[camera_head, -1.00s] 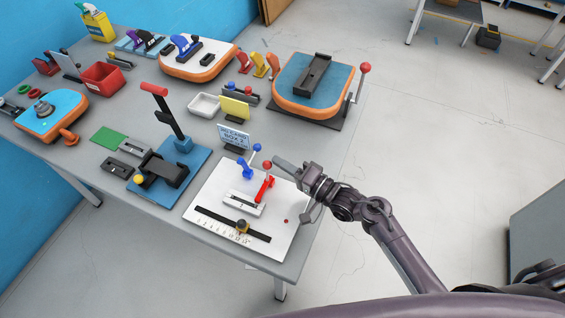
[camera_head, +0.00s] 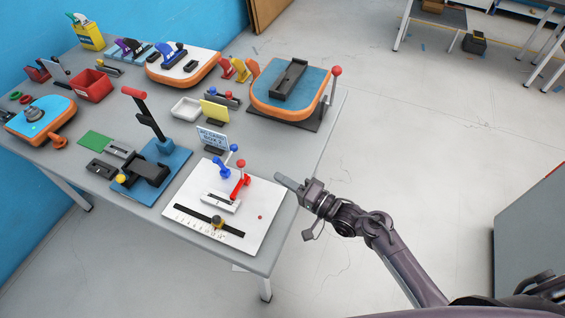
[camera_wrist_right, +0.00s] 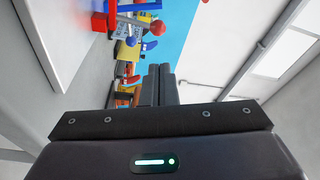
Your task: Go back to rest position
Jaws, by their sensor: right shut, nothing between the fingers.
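My right gripper (camera_head: 290,185) is shut and empty. In the head view it is at the right edge of the grey table, just right of the white board (camera_head: 262,200) and apart from the red and blue levers. In the right wrist view its two dark fingers (camera_wrist_right: 159,85) lie together with nothing between them. The right arm comes in from the lower right. My left gripper does not show in any view.
The grey table (camera_head: 272,150) holds a blue base with a red-handled lever (camera_head: 160,150), an orange-edged board (camera_head: 295,105), a red bin (camera_head: 92,85) and several smaller items. The floor (camera_head: 420,150) right of the table is clear. A grey cabinet (camera_head: 530,235) stands at the right.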

